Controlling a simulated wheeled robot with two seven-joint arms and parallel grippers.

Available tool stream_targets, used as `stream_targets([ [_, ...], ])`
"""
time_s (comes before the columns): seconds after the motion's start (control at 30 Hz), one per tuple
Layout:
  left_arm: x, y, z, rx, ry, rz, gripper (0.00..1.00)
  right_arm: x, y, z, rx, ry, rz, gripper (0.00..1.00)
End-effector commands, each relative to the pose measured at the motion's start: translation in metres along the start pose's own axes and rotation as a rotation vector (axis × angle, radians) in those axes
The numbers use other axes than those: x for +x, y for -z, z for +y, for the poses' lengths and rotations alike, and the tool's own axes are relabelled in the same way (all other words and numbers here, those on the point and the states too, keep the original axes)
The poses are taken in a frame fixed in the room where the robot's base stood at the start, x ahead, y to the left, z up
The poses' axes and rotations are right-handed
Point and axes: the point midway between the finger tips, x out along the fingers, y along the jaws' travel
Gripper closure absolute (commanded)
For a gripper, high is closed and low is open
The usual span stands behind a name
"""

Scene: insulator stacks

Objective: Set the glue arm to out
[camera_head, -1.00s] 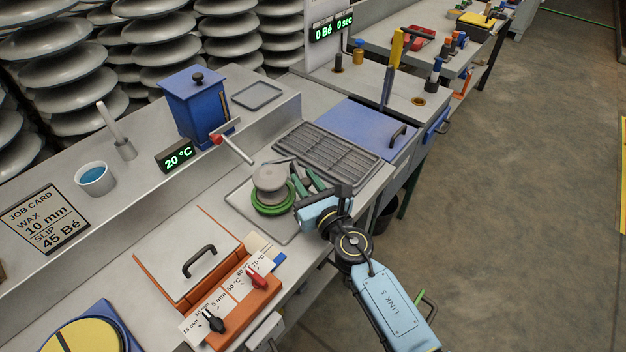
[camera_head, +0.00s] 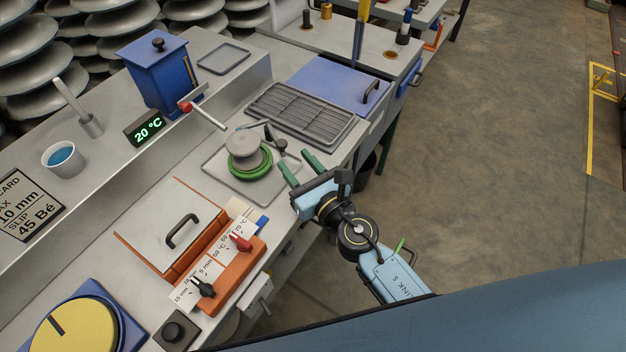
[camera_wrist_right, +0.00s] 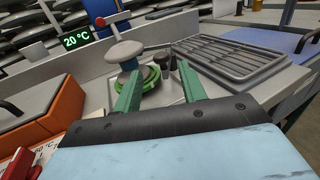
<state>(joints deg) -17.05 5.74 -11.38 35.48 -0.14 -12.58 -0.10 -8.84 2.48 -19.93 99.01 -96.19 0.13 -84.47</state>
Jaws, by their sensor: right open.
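A grey rod with a red knob (camera_head: 186,107) sticks out at the blue lidded box (camera_head: 160,75), angled toward the tray; I take it for the glue arm, but no label shows this. In the right wrist view its red knob (camera_wrist_right: 100,22) is at the top. A grey insulator piece (camera_head: 243,146) sits on a green ring (camera_head: 252,163), with a dark upright post and knob (camera_head: 281,145) beside it. My right gripper (camera_head: 294,160) is open and empty, to the right of the ring and apart from it. In the wrist view its green fingers (camera_wrist_right: 160,70) point toward the post. My left gripper is not in view.
A grey slatted rack (camera_head: 300,112) and a blue lidded bin (camera_head: 335,85) lie behind my gripper. An orange box (camera_head: 190,265) with knobs stands at the front. A temperature display (camera_head: 145,128) and a cup (camera_head: 62,160) are on the ledge.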

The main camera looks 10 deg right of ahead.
Motion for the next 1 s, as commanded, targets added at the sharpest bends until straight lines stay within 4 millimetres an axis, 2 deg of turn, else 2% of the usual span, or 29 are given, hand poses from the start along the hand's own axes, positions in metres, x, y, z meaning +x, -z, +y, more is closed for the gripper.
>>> stream_targets([
  [0.1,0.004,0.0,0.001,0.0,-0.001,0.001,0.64,-0.027,0.003,0.0,-0.001,-0.001,0.003,0.59],
  [0.33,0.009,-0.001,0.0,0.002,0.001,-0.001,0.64,-0.057,0.002,0.0,0.0,-0.001,0.002,0.59],
  [0.5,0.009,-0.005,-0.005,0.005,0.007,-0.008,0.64,-0.063,0.001,0.001,0.001,-0.001,0.002,0.59],
  [1.0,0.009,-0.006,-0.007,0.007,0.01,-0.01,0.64,-0.063,0.001,0.0,0.0,-0.001,0.001,0.59],
])
